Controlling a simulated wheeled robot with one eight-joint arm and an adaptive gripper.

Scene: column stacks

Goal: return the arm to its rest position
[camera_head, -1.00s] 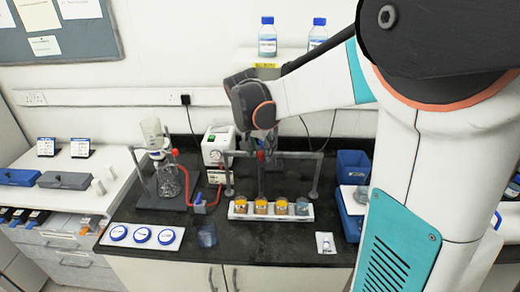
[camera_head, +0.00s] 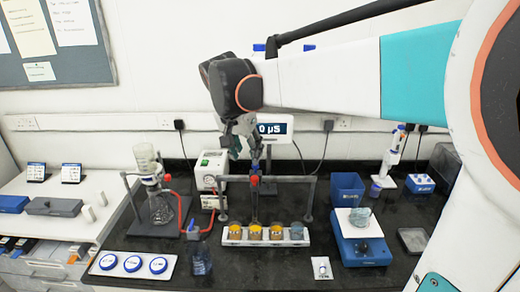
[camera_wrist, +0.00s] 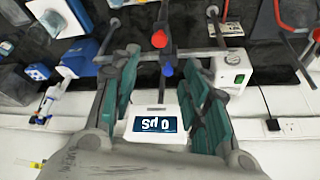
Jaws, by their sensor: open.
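My gripper (camera_head: 240,138) is raised over the back of the black bench, in front of the white wall. In the wrist view its teal-padded fingers (camera_wrist: 160,85) are spread apart with nothing held between them. My arm reaches in from the right, with the forearm nearly level. In the head view the fingers overlap the top of a column on a grey stand (camera_head: 255,187). The wrist view shows the column's red knob (camera_wrist: 160,39) and blue knob (camera_wrist: 165,68) beyond the fingers. I cannot tell the exact gap to them.
A digital display (camera_head: 274,129) stands behind the gripper. A white tray (camera_head: 265,241) with several cups is below. A white pump box (camera_head: 211,166) and a flask (camera_head: 160,208) stand left. A blue balance (camera_head: 362,249) and blue bin (camera_head: 347,188) stand right. The bench front is partly clear.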

